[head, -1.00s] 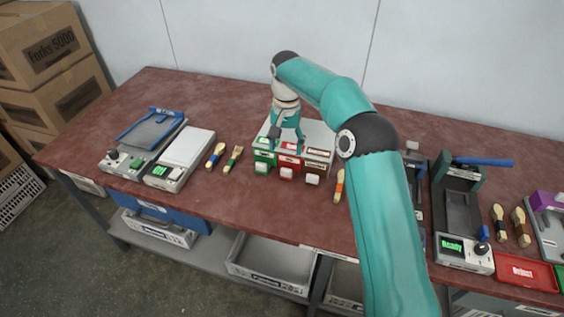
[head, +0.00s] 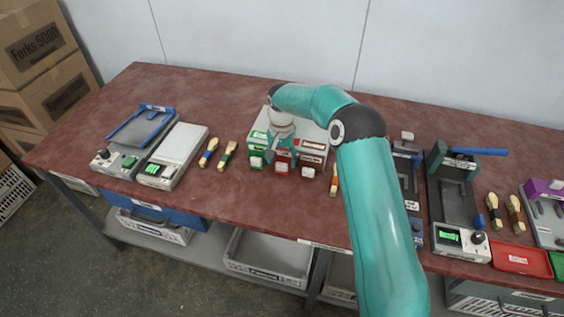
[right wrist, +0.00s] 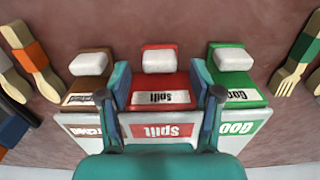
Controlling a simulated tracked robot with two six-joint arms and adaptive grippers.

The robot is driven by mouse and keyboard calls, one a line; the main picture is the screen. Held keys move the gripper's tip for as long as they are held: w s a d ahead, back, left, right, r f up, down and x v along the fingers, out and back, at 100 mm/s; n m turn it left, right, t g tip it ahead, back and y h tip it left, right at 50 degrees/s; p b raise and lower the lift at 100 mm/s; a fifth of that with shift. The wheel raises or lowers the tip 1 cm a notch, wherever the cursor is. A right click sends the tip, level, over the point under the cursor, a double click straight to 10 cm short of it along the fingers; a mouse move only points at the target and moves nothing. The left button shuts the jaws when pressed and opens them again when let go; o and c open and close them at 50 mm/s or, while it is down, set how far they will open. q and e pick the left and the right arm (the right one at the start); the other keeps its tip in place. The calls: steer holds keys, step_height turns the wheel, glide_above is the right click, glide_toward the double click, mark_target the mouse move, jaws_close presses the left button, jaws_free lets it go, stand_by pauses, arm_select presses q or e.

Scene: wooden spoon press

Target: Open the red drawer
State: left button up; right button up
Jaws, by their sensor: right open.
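The red drawer (head: 283,158) is the middle one of three in a small white cabinet (head: 258,124) on the bench. In the right wrist view the red drawer (right wrist: 160,84) has a white handle (right wrist: 162,61) and a label reading "Split" upside down. My right gripper (head: 281,153) is open at the drawer front. In the right wrist view its two fingers (right wrist: 160,78) stand on either side of the red drawer, short of the handle. I cannot tell whether they touch it. The red drawer sticks out about as far as its neighbours. My left gripper is out of view.
A green drawer (right wrist: 236,86) and a brown drawer (right wrist: 90,88) flank the red one closely. Wooden forks and spoons (head: 227,155) lie beside the cabinet. The bench in front of the drawers is clear.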

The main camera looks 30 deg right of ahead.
steer(key=shift+f, duration=1.35)
steer(key=shift+c, duration=0.3)
jaws_close()
